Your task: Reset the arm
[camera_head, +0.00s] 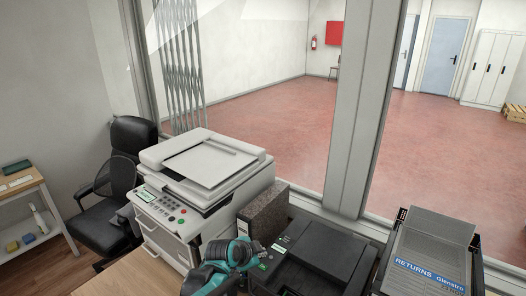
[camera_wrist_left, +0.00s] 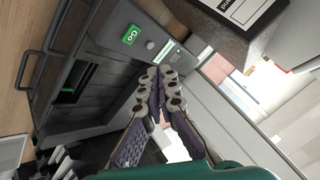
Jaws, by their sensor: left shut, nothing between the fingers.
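My left arm (camera_head: 212,278), teal and black, comes up at the bottom middle of the head view. My left gripper (camera_head: 257,250) is beside the left edge of a black printer (camera_head: 325,254). In the left wrist view, the gripper (camera_wrist_left: 160,82) is shut with its fingertips together and nothing between them. Beyond the tips is the dark printer (camera_wrist_left: 110,75) with a green "Go" label and a round button. I cannot tell whether the tips touch it. My right gripper is not in view.
A white copier (camera_head: 200,180) stands left of the arm, with a speckled box file (camera_head: 262,212) beside it. A grey returns crate (camera_head: 433,250) is at the right. A window post (camera_head: 362,110) rises behind the counter. An office chair (camera_head: 105,205) stands at the left.

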